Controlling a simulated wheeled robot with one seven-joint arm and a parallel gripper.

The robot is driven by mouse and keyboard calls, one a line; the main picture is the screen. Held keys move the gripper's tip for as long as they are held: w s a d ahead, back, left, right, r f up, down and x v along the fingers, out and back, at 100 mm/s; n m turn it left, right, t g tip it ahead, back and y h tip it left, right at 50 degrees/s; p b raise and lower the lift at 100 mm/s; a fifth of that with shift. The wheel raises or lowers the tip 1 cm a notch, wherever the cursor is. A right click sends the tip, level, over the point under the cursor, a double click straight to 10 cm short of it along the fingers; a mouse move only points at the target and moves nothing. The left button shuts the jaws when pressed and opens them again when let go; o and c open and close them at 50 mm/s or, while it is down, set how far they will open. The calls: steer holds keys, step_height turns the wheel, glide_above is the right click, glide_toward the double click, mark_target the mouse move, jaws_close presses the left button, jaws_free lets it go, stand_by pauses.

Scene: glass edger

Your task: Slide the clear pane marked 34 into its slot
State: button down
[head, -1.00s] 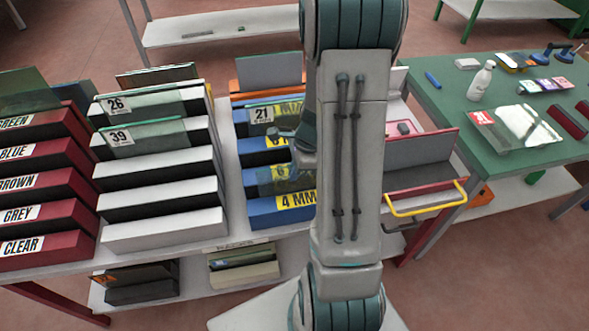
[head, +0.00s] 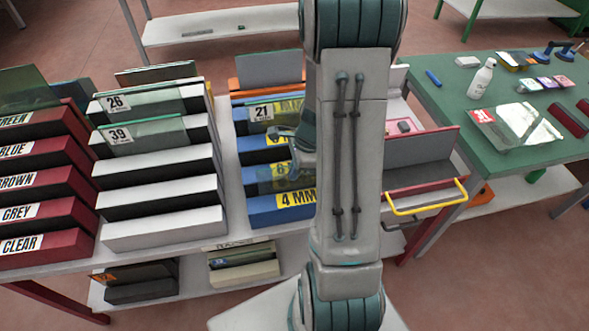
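A see-through pane (head: 288,178) shows in front of the blue rack, partly behind my arm; no number can be read on it. Part of my gripper (head: 303,147) shows just above this pane at the left edge of my arm. Its fingertips are hidden, so I cannot tell whether they hold the pane. The blue rack (head: 262,212) has stepped slots with yellow labels, the lowest reading 4 MM. A pane marked 21 (head: 262,112) stands in its upper part. The red rack (head: 50,245) has slots labelled GREEN, BLUE, BROWN, GREY and CLEAR. No mark 34 is readable.
A white rack (head: 165,228) between them holds panes marked 26 (head: 116,103) and 39 (head: 120,136). Right of my arm is a grey and red box with a yellow handle (head: 428,205). A green table (head: 440,105) at right holds a bottle (head: 482,79) and a clear sheet.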

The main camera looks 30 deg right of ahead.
steer(key=shift+f, duration=0.15)
steer(key=c, duration=1.6)
jaws_free()
steer(key=shift+o, duration=0.2)
steer(key=v, duration=1.4)
steer(key=shift+f, duration=0.1)
